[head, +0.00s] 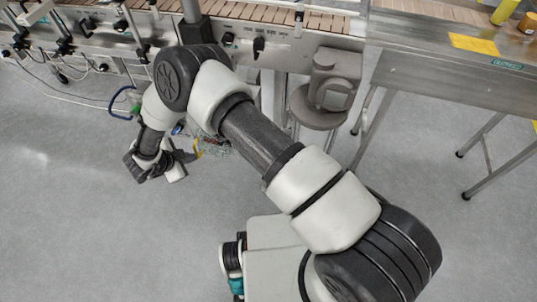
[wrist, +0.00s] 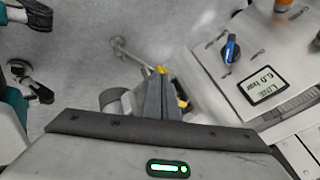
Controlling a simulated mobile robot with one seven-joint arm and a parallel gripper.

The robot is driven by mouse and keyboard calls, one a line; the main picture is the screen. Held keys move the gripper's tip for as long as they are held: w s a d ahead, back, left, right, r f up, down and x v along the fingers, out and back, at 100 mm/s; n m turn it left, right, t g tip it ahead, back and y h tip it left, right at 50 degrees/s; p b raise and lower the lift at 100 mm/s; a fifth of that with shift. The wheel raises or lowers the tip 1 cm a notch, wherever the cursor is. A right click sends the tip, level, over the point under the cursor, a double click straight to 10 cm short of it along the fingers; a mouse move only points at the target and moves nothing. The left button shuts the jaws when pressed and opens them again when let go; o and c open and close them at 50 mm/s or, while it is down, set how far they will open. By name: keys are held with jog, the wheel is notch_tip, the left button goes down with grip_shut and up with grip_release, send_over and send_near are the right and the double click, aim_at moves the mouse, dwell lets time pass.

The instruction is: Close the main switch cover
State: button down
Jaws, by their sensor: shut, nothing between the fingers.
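I cannot clearly make out the main switch cover in either view. In the wrist view a grey machine panel at the right carries a blue-and-black rotary knob (wrist: 230,50) and a small display (wrist: 265,86) reading about 6.0 bar. My gripper (wrist: 161,80) is shut and empty, to the left of this panel and apart from the knob. Small yellow parts show behind and beside its fingers, partly hidden by them. In the head view my gripper (head: 188,154) is low at the left, over the floor beside the machine, and my arm hides part of the machine front.
A conveyor (head: 270,15) runs along the back, with a control panel bearing a black switch (head: 259,45). A steel table (head: 450,75) with thin legs stands at the right. Cables hang at the left. The grey floor in front is mostly clear.

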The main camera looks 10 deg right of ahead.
jog(key=shift+w+a, duration=0.2)
jog(key=shift+w, duration=0.25)
jog(key=shift+w+d, duration=0.1)
dwell(0.4)
